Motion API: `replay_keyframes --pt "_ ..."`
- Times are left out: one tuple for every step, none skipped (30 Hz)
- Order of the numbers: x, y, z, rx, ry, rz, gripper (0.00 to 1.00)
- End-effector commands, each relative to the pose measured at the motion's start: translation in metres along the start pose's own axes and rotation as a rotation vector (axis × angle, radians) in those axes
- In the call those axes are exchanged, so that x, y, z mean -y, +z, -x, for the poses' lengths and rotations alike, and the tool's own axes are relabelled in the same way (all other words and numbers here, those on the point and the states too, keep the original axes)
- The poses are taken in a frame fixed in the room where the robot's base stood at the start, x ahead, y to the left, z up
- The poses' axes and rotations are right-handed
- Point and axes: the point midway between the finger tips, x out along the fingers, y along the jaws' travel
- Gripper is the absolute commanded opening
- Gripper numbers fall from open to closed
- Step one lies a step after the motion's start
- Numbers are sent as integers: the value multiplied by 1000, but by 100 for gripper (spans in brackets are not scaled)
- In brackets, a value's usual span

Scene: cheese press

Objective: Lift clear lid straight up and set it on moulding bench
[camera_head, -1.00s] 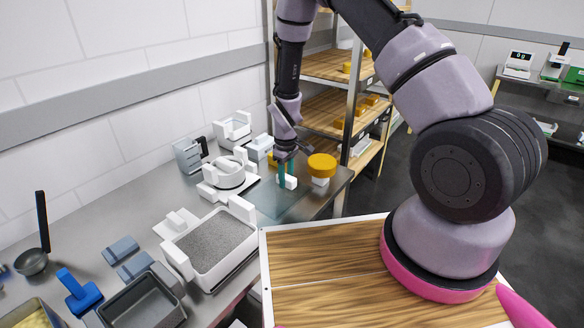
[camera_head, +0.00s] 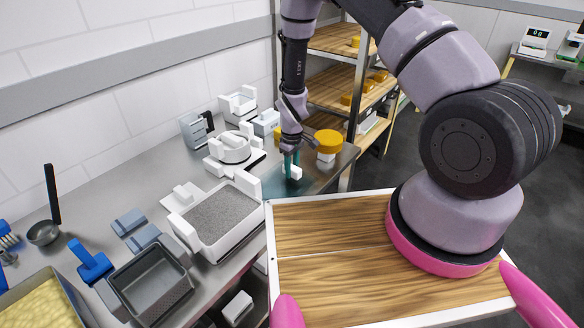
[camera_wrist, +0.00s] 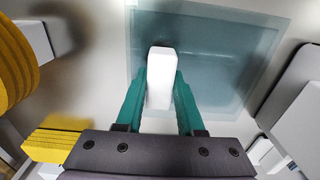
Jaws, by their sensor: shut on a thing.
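The clear lid is a square, teal-tinted see-through plate with a white block handle. In the head view the lid (camera_head: 316,181) is at the right end of the steel bench (camera_head: 190,180); the wrist view shows the lid (camera_wrist: 225,50) flat below the jaws. My gripper (camera_head: 292,170) is shut on the white handle (camera_wrist: 160,75), with a teal finger on each side of it. The lid looks level and low over the bench. I cannot tell whether it touches the top.
A yellow cheese (camera_head: 328,137) on a white stand is just right of my gripper. A white press (camera_head: 230,148) is to its left, with a filled white mould tray (camera_head: 222,212) nearer. A wooden-topped board (camera_head: 330,240) lies in front. Shelves (camera_head: 345,90) stand behind.

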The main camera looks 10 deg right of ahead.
Motion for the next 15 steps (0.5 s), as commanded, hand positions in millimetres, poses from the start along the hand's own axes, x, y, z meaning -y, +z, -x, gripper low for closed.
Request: replay_keyframes --pt "0 0 0 0 0 0 0" --pt "0 0 0 0 0 0 0" --pt "0 0 0 0 0 0 0" --pt "0 0 0 0 0 0 0" --pt "0 0 0 0 0 0 0" --pt "0 0 -1 0 0 0 0" --pt "0 0 -1 0 0 0 0" --pt "0 0 -1 0 0 0 0" --pt "0 0 -2 0 0 0 0" --pt "0 0 -3 1 0 0 0" --pt "0 0 -3 1 0 0 0" --pt "0 0 -4 1 0 0 0" --pt "0 0 -5 1 0 0 0" --pt "0 0 -6 1 0 0 0" --pt "0 0 -6 1 0 -1 0"
